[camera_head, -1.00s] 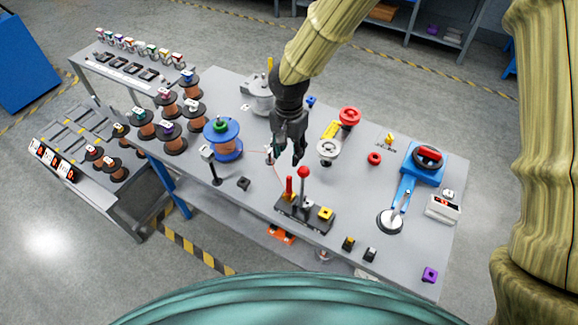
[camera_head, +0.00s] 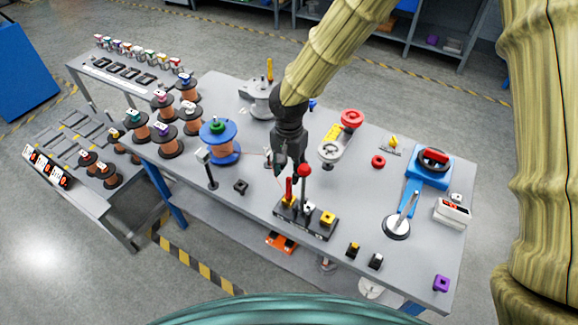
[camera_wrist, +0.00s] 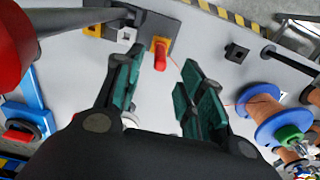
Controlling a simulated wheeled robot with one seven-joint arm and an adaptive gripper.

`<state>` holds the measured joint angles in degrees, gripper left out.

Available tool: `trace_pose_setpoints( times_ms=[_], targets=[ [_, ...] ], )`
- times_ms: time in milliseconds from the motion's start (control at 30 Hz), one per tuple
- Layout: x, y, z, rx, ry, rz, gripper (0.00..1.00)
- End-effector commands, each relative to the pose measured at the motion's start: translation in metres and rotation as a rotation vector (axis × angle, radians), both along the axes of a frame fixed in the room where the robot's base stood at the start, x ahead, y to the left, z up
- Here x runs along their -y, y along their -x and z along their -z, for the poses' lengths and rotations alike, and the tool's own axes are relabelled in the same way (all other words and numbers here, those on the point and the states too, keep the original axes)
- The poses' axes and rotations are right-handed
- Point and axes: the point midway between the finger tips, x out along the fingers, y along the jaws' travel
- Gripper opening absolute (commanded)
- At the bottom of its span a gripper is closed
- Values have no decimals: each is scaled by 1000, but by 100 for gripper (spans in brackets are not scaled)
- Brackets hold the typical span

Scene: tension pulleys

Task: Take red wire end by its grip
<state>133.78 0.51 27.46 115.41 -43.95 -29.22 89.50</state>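The red wire end shows as an upright red grip (camera_head: 289,189) at the left end of a black block (camera_head: 318,226) on the table. In the wrist view the red grip (camera_wrist: 160,57) stands on a yellow-orange base, between and beyond my fingers. A thin red wire (camera_wrist: 238,103) runs toward it from the copper spool with blue flanges (camera_wrist: 265,114). My gripper (camera_head: 288,172) is just above the red grip in the head view. In the wrist view my gripper (camera_wrist: 162,62) has its green-padded fingers apart, with nothing held. I cannot tell whether they touch the grip.
A lever with a red ball (camera_head: 304,171) rises close beside my gripper; the ball looms at the wrist view's upper left (camera_wrist: 12,48). A thin black post (camera_head: 210,172) stands left. A grey pulley with a yellow arm (camera_head: 330,151) stands behind right.

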Motion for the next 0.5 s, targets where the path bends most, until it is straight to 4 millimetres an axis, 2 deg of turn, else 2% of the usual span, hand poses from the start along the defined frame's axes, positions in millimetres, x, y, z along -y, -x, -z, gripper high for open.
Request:
trace_pose_setpoints(
  times_ms=[33, 500],
  targets=[
    [0, 0, 8, -1, 0, 0, 39],
    [0, 0, 49, 0, 1, 0, 39]
  ],
)
